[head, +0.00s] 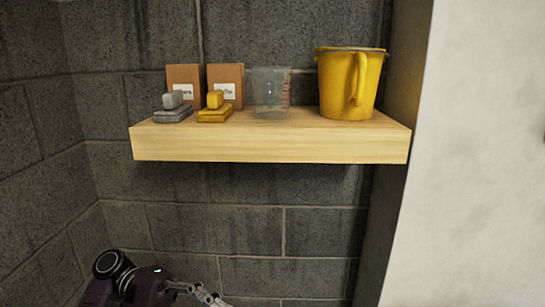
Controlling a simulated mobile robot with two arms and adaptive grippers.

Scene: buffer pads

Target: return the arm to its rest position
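Part of one of my arms shows at the bottom left of the head view, a dark purple link with a round joint and a lighter grey part reaching right. It is below the shelf and apart from it. The rest of the arm is cut off by the lower edge of the picture. I cannot see the fingers of either gripper.
A wooden shelf (270,146) holds a grey pad (173,110), a yellow pad (215,110), two brown boxes (186,78) (226,80), a clear measuring cup (269,92) and a yellow bucket (340,85). Block wall lies behind; a pale wall (480,160) stands right.

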